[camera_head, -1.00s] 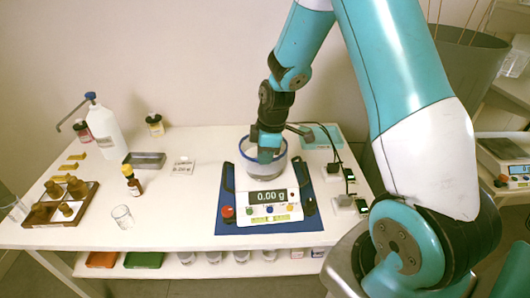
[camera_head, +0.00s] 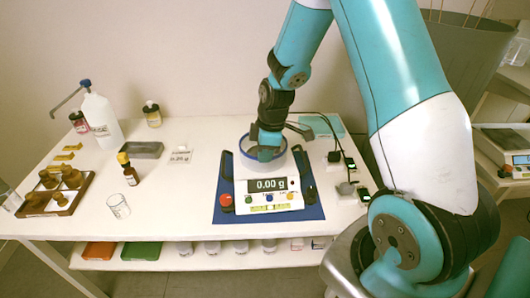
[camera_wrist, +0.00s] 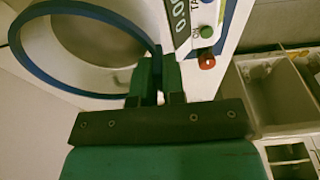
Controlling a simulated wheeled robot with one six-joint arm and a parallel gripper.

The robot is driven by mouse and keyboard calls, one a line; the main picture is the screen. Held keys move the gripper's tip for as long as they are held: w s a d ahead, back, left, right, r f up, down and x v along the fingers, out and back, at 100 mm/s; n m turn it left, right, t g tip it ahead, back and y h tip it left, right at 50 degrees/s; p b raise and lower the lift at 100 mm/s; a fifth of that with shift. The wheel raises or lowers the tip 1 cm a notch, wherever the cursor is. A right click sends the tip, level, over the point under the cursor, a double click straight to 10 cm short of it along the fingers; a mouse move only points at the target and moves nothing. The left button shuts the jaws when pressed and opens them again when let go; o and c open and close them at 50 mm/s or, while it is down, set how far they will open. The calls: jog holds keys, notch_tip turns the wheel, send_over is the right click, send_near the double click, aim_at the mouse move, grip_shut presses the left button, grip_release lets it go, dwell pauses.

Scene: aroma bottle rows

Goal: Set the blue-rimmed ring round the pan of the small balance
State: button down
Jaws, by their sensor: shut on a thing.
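The small balance (camera_head: 268,187) stands on a blue mat (camera_head: 228,207) on the white table and its display reads 0.00 g. The blue-rimmed ring (camera_head: 242,151) is at the back of the balance, around the pan area, with my gripper (camera_head: 264,150) over its front part. In the wrist view my gripper (camera_wrist: 158,85) is shut on the blue rim (camera_wrist: 60,84) of the ring. The round metal pan (camera_wrist: 92,30) shows inside the ring there. I cannot tell whether the ring's lower edge touches the balance.
Adapters and cables (camera_head: 347,187) lie right of the mat. The table between beaker and mat is clear.

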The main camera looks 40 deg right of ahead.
jog(key=shift+f, duration=0.4)
jog(key=c, duration=1.1)
grip_release()
jog(key=shift+r, duration=0.1)
